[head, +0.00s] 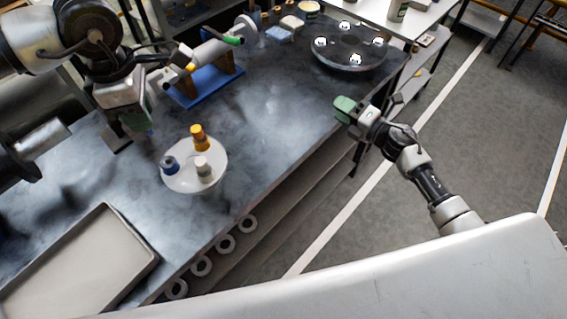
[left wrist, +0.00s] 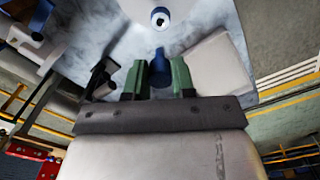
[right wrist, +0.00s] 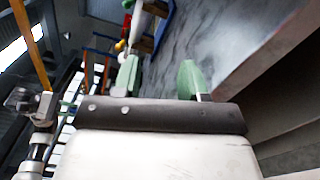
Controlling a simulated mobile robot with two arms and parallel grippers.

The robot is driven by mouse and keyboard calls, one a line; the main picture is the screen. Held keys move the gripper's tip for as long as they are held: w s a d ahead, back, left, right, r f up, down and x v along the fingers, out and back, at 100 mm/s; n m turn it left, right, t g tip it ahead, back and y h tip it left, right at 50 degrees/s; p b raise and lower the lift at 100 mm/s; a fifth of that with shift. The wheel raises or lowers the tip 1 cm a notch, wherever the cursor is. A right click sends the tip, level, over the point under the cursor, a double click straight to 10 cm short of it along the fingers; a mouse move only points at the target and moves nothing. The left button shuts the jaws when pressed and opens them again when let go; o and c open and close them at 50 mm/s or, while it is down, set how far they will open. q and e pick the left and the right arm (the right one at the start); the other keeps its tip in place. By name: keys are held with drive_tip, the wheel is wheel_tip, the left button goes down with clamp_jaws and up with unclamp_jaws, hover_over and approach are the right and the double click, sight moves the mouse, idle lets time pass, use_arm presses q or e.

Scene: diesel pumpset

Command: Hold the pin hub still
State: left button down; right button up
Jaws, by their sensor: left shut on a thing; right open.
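A round white disc (head: 184,184) on the dark bench carries an orange peg (head: 199,138), a blue peg (head: 168,166) and a pale peg (head: 203,170). It looks like the pin hub, but I cannot be sure. My left gripper (head: 140,122) is above the bench, behind and left of the disc. In the left wrist view its green fingers are shut on a small blue piece (left wrist: 160,68); the white disc (left wrist: 125,40) lies beyond. My right gripper (head: 350,108) is open and empty by the bench's right edge; its parted fingers show in the right wrist view (right wrist: 160,78).
A grey tray (head: 146,260) lies at the front left of the bench. A blue stand (head: 205,88) holds a white shaft (head: 215,50) beyond my left gripper. A dark round plate with shiny balls (head: 350,62) stands at the far right. Bench between is clear.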

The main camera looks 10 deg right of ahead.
drive_tip(key=s+a+r+n+g+y, duration=0.1)
drive_tip(key=s+a+n+g+y, duration=0.2)
drive_tip(key=s+a, duration=0.55)
drive_tip(key=s+a+r+n+g+y, duration=0.1)
drive_tip(key=s+a+g+y, duration=0.4)
drive_tip(key=a, duration=0.6)
drive_tip(key=shift+h, duration=0.7)
drive_tip(key=x, duration=1.1)
drive_tip(key=shift+s+a+f, duration=0.15)
drive_tip(key=shift+f, duration=0.05)
clamp_jaws()
drive_tip(key=shift+f, duration=0.1)
drive_tip(key=shift+c, duration=1.2)
unclamp_jaws()
